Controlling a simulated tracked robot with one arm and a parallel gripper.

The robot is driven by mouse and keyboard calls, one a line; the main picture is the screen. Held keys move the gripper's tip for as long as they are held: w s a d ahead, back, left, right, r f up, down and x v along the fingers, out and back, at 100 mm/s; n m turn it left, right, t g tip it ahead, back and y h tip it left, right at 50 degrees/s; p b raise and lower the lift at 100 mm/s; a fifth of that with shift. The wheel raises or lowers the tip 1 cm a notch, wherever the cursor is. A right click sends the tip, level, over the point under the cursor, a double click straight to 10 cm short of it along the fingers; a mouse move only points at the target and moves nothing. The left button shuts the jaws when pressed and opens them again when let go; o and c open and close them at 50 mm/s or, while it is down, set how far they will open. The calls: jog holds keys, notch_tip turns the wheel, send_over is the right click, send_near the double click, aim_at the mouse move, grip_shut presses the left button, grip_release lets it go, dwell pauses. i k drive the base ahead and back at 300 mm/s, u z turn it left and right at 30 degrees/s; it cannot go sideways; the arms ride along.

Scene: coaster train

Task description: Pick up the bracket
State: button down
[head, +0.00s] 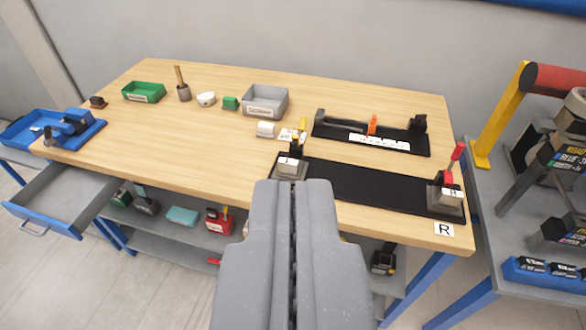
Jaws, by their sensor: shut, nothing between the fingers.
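My gripper (293,186) points away from me at the bottom middle of the view, in front of the workbench's front edge. Its two grey fingers are shut with nothing between them. I cannot tell for sure which thing is the bracket. A black fixture plate (350,186) lies at the bench's front right, with a yellow-handled clamp (293,160) at its left end and a red-handled clamp (450,185) at its right end. My fingers hide part of the front edge by the left clamp.
A black tray (345,131) with an orange part (373,124) lies behind the plate. A grey bin (264,100) and green bin (144,92) stand at the back. An open drawer (62,192) sticks out at left. A loaded cart (500,220) is at right. The bench's middle left is clear.

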aim_at(289, 167)
jog(key=z, duration=2.1)
jog(key=i, duration=1.75)
jog(key=u, duration=2.65)
jog(key=i, duration=0.1)
jog(key=u, duration=1.25)
